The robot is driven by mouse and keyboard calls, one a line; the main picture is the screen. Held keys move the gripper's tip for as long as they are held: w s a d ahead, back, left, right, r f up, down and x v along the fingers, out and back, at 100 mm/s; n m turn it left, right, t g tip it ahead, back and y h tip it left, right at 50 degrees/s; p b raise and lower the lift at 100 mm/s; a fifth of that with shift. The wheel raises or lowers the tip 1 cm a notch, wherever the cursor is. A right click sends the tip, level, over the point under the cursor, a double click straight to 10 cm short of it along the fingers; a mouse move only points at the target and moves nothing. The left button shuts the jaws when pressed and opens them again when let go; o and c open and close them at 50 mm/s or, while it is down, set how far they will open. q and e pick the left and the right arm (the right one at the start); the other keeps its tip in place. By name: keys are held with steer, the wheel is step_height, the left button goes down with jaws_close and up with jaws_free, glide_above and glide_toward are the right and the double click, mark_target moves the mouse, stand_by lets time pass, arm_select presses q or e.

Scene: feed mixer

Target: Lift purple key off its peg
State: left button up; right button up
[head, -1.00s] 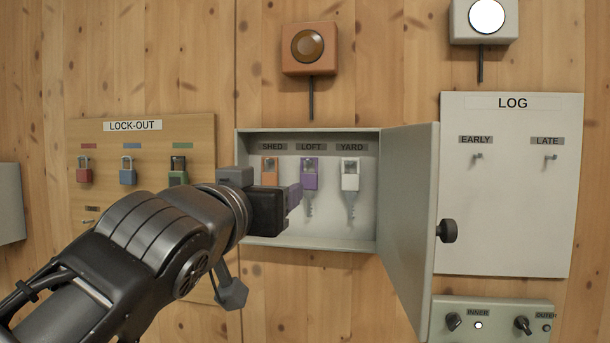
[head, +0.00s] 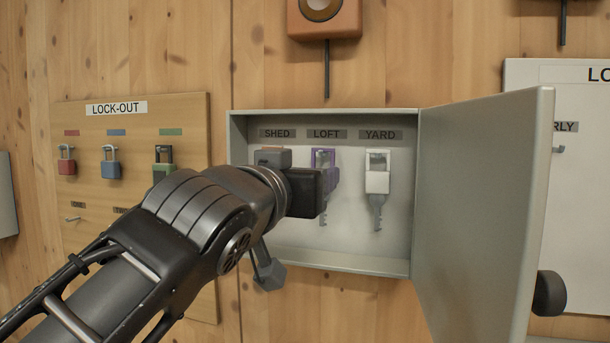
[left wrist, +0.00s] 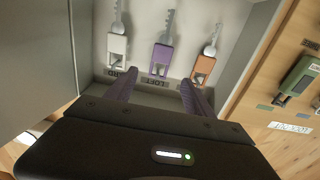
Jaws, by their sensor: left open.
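The purple key (head: 324,157) hangs on its peg under the LOFT label inside the open grey key box; my left gripper hides part of it in the head view. My left gripper (head: 322,190) is in front of the box at the key's height. In the left wrist view, which is upside down, the purple key (left wrist: 162,57) lies between the lines of the two purple fingers of my left gripper (left wrist: 158,79). The fingers are open, with nothing between them; I cannot tell whether the tips reach the key's depth. My right gripper is not in view.
The white key (head: 377,180) hangs under YARD, and the orange key (left wrist: 203,66) under SHED, close to either side. The box door (head: 485,200) stands open at the right. A lock-out board (head: 90,210) with padlocks is at the left.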

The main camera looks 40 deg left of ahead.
arm_select(q)
steer(key=p+x, duration=0.3)
steer(key=x, duration=0.5)
steer(key=shift+s, duration=0.1)
steer(key=shift+c, duration=0.3)
jaws_close()
stand_by(0.3)
